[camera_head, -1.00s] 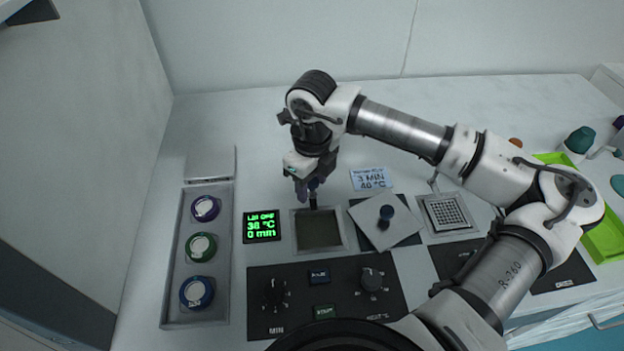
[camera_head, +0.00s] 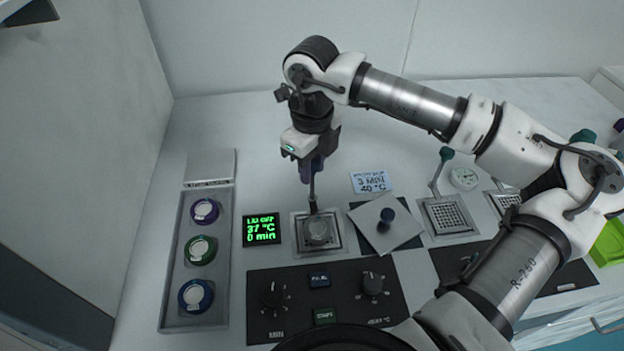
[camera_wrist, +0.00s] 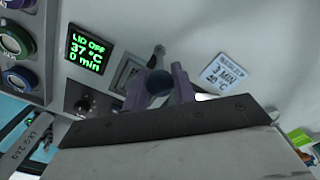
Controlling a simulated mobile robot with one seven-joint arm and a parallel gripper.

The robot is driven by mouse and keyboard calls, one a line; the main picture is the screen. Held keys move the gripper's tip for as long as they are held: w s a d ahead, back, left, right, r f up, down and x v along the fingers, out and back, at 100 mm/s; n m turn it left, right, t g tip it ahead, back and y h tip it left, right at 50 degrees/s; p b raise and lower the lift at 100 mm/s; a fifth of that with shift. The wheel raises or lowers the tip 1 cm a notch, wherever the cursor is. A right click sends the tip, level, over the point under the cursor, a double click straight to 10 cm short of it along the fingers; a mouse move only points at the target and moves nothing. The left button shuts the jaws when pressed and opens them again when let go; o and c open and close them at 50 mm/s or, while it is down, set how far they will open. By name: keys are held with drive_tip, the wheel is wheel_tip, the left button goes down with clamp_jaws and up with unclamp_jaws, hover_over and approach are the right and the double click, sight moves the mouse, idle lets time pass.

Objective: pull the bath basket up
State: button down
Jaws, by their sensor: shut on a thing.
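The bath basket (camera_head: 318,232) shows at the square bath opening (camera_head: 297,238) and holds a round greyish thing. Its thin upright handle (camera_head: 312,195) rises to my gripper (camera_head: 312,165), which is above the bath. In the wrist view my gripper's purple fingers (camera_wrist: 165,85) are shut on the dark blue handle knob (camera_wrist: 159,84). The handle shaft (camera_wrist: 156,57) runs on beyond the knob towards the bath. The basket's underside is hidden, so I cannot tell how far it clears the bath.
A square lid (camera_head: 370,232) with a dark knob lies right of the bath. The display (camera_head: 262,230) reads LID OFF, 37 °C, 0 min. A tray (camera_head: 190,318) of coloured round containers is at left, a knob panel (camera_head: 345,315) in front. Another basket (camera_head: 447,214) stands right.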

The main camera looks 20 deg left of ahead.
drive_tip(key=shift+w+r, duration=0.1)
drive_tip(key=shift+r, duration=0.3)
drive_tip(key=c, duration=1.2)
unclamp_jaws()
drive_tip(key=shift+r, duration=0.1)
drive_tip(key=shift+o, duration=0.3)
wheel_tip(320, 180, up, 14)
drive_tip(key=b, duration=0.2)
drive_tip(key=shift+s+f, duration=0.2)
drive_tip(key=shift+f, duration=0.05)
